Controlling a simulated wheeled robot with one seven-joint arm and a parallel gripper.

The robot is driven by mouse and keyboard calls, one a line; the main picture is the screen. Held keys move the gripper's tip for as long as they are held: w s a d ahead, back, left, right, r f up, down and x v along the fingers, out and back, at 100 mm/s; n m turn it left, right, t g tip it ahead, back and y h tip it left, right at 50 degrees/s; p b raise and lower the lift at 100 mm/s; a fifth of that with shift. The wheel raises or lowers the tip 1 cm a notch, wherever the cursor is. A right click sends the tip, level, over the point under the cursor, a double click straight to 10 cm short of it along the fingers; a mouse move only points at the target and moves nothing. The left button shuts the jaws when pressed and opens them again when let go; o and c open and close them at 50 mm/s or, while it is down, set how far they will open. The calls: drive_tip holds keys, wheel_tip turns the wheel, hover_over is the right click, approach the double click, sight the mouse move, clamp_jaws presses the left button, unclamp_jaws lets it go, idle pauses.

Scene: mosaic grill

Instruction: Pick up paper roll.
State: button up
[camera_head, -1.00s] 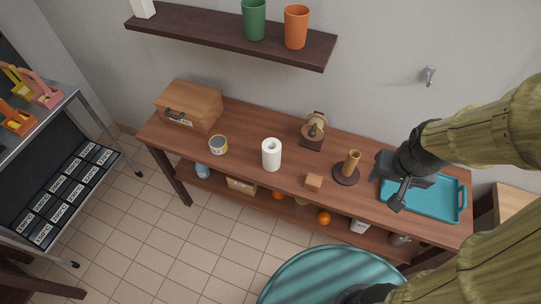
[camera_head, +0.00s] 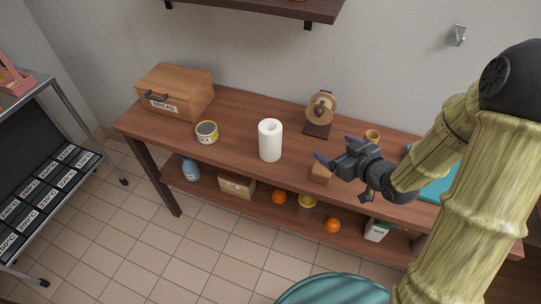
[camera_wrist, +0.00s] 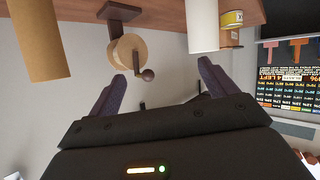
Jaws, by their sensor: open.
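The white paper roll (camera_head: 270,141) stands upright on the wooden table, near its middle. My gripper (camera_head: 333,147) is open and empty to the right of the roll, apart from it, with its fingers pointing left toward it. In the wrist view, the paper roll (camera_wrist: 202,25) shows at the top, right of centre, beyond the right finger. The open fingers of my gripper (camera_wrist: 166,78) have nothing between them.
A wooden block (camera_head: 320,172) is by my gripper. A grinder-like device (camera_head: 320,112) stands behind it. A can (camera_head: 206,132) and bread box (camera_head: 174,91) are left of the roll. A brown cylinder (camera_head: 372,136) and teal tray (camera_head: 425,160) are to the right. A dark shelf (camera_head: 260,8) hangs above.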

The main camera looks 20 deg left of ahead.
drive_tip(key=s+a+f+n+y+b, duration=0.2)
drive_tip(key=a+f+y+b, duration=0.1)
drive_tip(key=a+y+b, duration=0.1)
drive_tip(key=shift+s+a+f+y+b, duration=0.4)
drive_tip(key=shift+y+b, duration=0.4)
drive_tip(key=shift+y, duration=0.4)
approach(271, 129)
drive_tip(key=a+r, duration=0.2)
drive_tip(key=a, duration=0.1)
drive_tip(key=shift+w+r+p, duration=0.15)
drive_tip(key=shift+r+p, duration=0.15)
drive_tip(key=shift+p, duration=0.1)
drive_tip(key=shift+w+a, duration=0.25)
drive_tip(key=shift+a, duration=0.1)
drive_tip(key=shift+f+x, duration=0.2)
drive_tip(key=shift+x, duration=1.05)
drive_tip(key=shift+f+x, duration=0.15)
drive_tip(key=shift+x, duration=1.15)
drive_tip(key=shift+s, duration=0.1)
